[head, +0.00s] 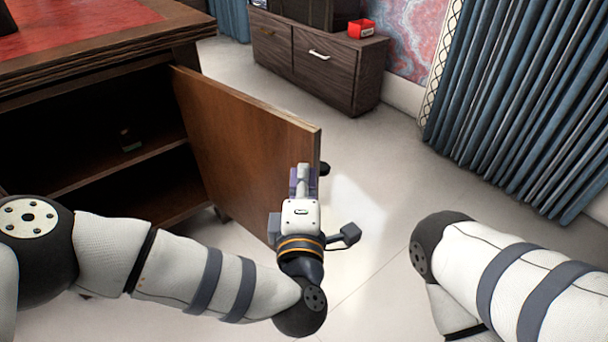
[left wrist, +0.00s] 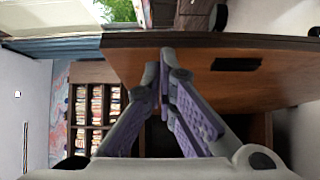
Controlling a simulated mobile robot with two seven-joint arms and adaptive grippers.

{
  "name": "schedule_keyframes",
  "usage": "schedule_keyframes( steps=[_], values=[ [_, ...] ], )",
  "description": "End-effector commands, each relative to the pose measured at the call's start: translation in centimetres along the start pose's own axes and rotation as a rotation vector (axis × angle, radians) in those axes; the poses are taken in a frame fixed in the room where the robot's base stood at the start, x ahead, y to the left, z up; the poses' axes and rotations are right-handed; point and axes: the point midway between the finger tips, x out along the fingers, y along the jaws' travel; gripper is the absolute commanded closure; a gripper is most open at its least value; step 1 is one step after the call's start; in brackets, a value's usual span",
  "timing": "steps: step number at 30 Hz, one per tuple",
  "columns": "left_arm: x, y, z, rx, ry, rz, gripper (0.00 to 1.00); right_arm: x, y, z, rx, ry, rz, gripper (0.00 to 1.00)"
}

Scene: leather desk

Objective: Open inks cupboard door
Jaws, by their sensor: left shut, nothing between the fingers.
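The cupboard door (head: 235,140), a brown wooden panel, stands swung wide out from the desk's dark cupboard opening (head: 125,150). A small dark knob or handle (head: 324,169) shows just past its free edge. My left gripper (head: 303,172) is at the free edge, in front of the door's lower outer part, with its fingers shut and empty. In the left wrist view the purple-grey fingers (left wrist: 166,72) meet at the tips, with a brown panel (left wrist: 215,85) bearing a dark rectangle (left wrist: 236,64) behind them. Whether they touch the door cannot be told. My right gripper is outside the views.
The desk (head: 110,45) with a red leather top fills the upper left. A shelf inside holds a small dark item (head: 130,142). A low dark cabinet (head: 318,60) with a red box (head: 361,28) stands behind. Blue curtains (head: 520,100) hang at right. The floor between is clear.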

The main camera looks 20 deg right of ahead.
Motion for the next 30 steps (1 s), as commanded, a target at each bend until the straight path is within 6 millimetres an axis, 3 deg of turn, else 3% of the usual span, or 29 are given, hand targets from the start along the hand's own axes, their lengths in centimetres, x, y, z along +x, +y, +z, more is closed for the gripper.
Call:
schedule_keyframes(
  steps=[8, 21, 25, 30],
  values=[
    [-0.4, 0.0, 0.0, 0.0, -0.001, -0.001, 1.0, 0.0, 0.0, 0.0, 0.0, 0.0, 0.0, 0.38],
    [-10.6, -0.1, 0.0, -0.001, -0.003, -0.003, 1.0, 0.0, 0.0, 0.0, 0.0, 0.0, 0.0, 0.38],
    [-11.9, 0.0, 0.0, 0.0, -0.001, -0.002, 1.0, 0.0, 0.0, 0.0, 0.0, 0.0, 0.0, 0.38],
    [-12.1, 0.0, 0.0, 0.0, 0.0, 0.0, 1.0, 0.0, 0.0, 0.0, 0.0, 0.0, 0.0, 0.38]
  ],
)
